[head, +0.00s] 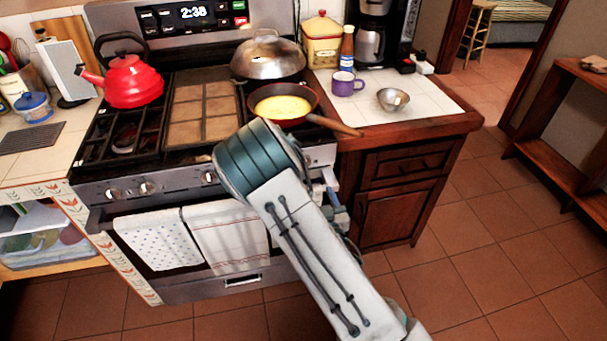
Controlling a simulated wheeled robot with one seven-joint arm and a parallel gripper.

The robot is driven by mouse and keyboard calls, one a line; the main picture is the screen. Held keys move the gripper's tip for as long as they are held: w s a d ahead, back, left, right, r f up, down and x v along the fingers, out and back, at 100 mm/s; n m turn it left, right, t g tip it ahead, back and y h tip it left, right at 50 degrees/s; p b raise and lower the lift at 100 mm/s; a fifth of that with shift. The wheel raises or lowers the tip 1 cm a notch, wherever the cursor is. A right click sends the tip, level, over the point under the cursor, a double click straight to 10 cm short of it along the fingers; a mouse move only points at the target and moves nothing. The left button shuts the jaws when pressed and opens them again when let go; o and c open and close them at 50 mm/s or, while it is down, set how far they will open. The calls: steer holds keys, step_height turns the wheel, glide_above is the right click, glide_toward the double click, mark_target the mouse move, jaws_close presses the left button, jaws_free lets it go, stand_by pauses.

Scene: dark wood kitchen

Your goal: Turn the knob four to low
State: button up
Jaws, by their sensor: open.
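The stove's front panel (178,184) carries a row of silver knobs. Three show left of my arm: one knob (112,193) at the far left, a second knob (147,188) beside it, and a third knob (209,177) close to my arm. The panel's right part is largely hidden behind my arm, and I cannot make out knob four there. My gripper (331,191) shows only in part past the arm's right side, near the stove's right front corner. It is open, and no held object shows. Whether it touches a knob is hidden.
A red kettle (133,80), a lidded pan (268,58) and a skillet (282,104) with yellow food stand on the stove. The skillet's handle points right over the counter. Towels (228,238) hang on the oven door. Floor (455,240) at right is clear.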

mark_target(305, 164)
steer(key=shift+w+a+f+b, duration=0.15)
steer(key=shift+w+b, duration=0.25)
steer(key=shift+b, duration=1.45)
steer(key=b, duration=0.3)
steer(key=shift+w+f+b, duration=0.15)
steer(key=shift+b, duration=0.15)
steer(key=p+x, duration=0.2)
steer(key=x, duration=0.9)
steer(key=shift+r, duration=0.2)
